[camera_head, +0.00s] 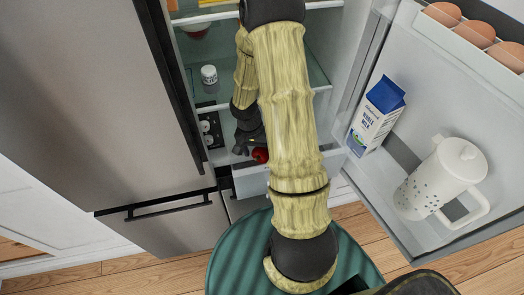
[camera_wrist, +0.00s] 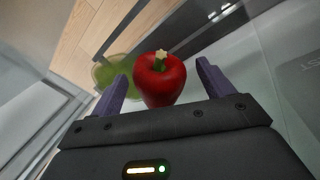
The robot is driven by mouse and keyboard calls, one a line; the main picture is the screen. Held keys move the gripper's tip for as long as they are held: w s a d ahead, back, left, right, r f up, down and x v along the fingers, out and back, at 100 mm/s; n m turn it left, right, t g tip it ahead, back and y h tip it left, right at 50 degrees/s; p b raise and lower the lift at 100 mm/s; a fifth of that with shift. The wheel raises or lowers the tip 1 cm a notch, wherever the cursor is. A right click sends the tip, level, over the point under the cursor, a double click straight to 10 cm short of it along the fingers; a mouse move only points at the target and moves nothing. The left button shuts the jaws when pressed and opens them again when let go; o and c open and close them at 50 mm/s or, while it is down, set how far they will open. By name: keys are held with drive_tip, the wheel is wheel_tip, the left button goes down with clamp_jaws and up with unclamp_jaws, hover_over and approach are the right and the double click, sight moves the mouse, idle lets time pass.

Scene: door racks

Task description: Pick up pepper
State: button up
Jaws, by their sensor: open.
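The pepper (camera_wrist: 160,82) is red with a pale green stem. In the wrist view it sits between the two open fingers of my gripper (camera_wrist: 163,80), with a visible gap to the right finger. Whether either finger touches it I cannot tell. In the head view the pepper (camera_head: 260,155) is a small red patch at the front of the fridge's lower part, beside my gripper (camera_head: 246,145). My arm hides much of the pepper and gripper there.
The fridge door (camera_head: 405,150) stands open on the right, holding a milk carton (camera_head: 377,117), a white pitcher (camera_head: 443,180) and eggs (camera_head: 474,33). A white jar (camera_head: 209,75) stands on a glass shelf (camera_head: 190,90) left of my arm. A drawer (camera_head: 250,181) lies below.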

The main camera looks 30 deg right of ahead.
idle(0.4)
drive_tip(key=c, duration=1.1)
drive_tip(key=shift+o, duration=0.2)
drive_tip(key=v, duration=0.3)
drive_tip(key=s+d+v, duration=0.1)
drive_tip(key=v, duration=0.6)
drive_tip(key=shift+s+d+r, duration=0.15)
drive_tip(key=shift+s+d, duration=0.05)
drive_tip(key=shift+d, duration=0.15)
